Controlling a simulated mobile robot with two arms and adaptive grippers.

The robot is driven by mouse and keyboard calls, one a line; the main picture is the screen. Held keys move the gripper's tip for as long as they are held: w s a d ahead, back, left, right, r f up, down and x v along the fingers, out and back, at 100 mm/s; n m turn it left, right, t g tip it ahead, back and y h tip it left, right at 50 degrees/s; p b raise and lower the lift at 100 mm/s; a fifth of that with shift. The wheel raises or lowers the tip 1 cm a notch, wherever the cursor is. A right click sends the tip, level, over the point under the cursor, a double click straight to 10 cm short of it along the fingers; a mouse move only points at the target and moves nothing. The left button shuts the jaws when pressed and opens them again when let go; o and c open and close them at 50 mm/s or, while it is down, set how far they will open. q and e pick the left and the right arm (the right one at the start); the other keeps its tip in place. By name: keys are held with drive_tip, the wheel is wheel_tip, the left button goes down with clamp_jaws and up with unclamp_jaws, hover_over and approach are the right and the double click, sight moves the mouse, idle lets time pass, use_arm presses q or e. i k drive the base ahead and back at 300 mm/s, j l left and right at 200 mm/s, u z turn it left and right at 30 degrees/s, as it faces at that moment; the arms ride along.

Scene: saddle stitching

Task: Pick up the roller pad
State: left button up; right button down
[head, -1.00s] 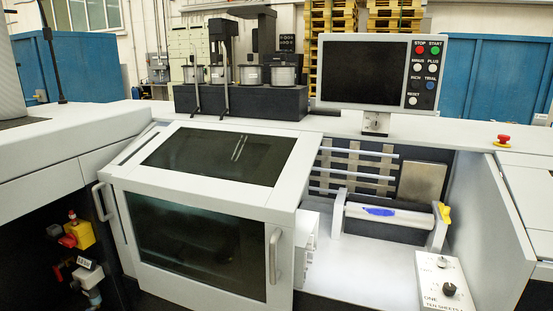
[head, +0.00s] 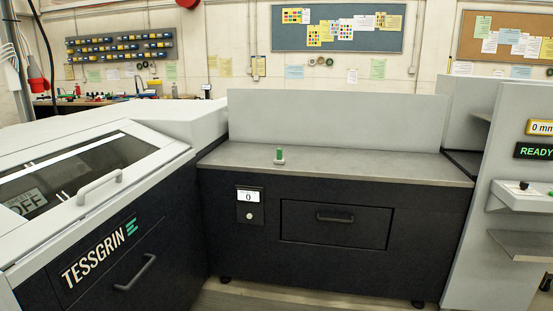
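A small upright green object with a pale base (head: 280,155) stands on the grey worktop (head: 370,164) of a dark cabinet, near its front edge. It is too small for me to tell whether it is the roller pad. I see nothing else that I can name as the roller pad. Neither of my grippers shows in the head view.
A white-topped machine marked TESSGRIN (head: 95,250) with a tilted window and handles stands at left. The cabinet has a drawer (head: 337,224) and a small display reading 0 (head: 248,197). A grey unit with a READY display (head: 534,151) stands at right. The worktop is otherwise clear.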

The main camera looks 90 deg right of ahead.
sight(278, 160)
drive_tip(key=z, duration=2.8)
drive_tip(key=u, duration=2.05)
drive_tip(key=z, duration=2.05)
drive_tip(key=i+l, duration=0.1)
drive_tip(key=i, duration=0.6)
drive_tip(key=i+l+u, duration=0.1)
drive_tip(key=i, duration=0.6)
